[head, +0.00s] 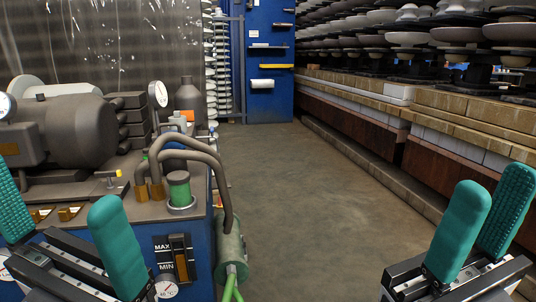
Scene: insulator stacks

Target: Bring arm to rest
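My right gripper (483,228) is at the lower right, with two teal padded fingers on a dark metal slide. Its fingers stand apart with a narrow gap and nothing shows between them. My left gripper (62,222) is at the lower left, in front of the machine. Its two teal fingers are wide apart and nothing shows between them. One of its fingers is partly cut off by the left picture edge. Neither gripper is seen holding anything.
A blue-framed machine with a grey motor (75,130), hoses (190,143) and gauges (159,94) fills the left. Insulator stacks (410,38) stand on a brick-and-board ledge (440,118) at right. The floor (300,200) between is clear, leading to a blue cabinet (268,65).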

